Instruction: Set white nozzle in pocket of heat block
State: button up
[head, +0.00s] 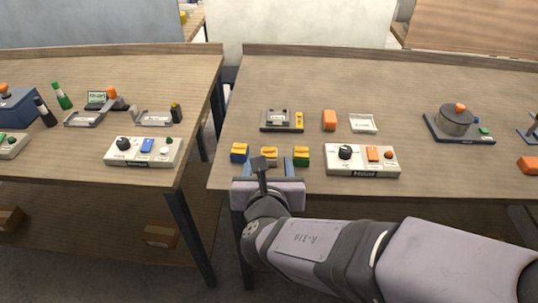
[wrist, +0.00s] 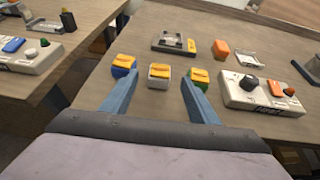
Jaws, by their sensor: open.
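The white nozzle, a small block with a yellow top, is the middle one of three at the front of the right table in the head view (head: 269,159). It also shows in the wrist view (wrist: 159,83). My gripper (wrist: 160,90) is open and empty, its two blue fingers apart on either side of the white nozzle's line, on the near side. I cannot tell if they touch it. The heat block appears to be the grey and dark unit (head: 281,120) behind the nozzles, with a yellow part at its right. Its pocket is too small to make out clearly.
A blue nozzle (head: 239,152) stands left of the white one and a green nozzle (head: 301,156) right of it, both close. A control box (head: 362,160) with knobs is further right. An orange block (head: 329,120) and a white tray (head: 363,124) lie behind.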

aim_at(269, 152)
jog(key=shift+w+f+p, duration=0.1)
jog(key=shift+w+p, duration=0.85)
jog(key=shift+p, duration=0.5)
jog(key=p+x, duration=0.1)
jog(key=p, duration=0.2)
jog(key=shift+w+f+p, duration=0.1)
jog(key=shift+w+p, duration=0.2)
jog(key=shift+w, duration=0.1)
jog(key=shift+w+f+p, duration=0.5)
jog(key=shift+w+p, duration=0.1)
jog(key=shift+p, duration=0.5)
jog(key=c, duration=1.3)
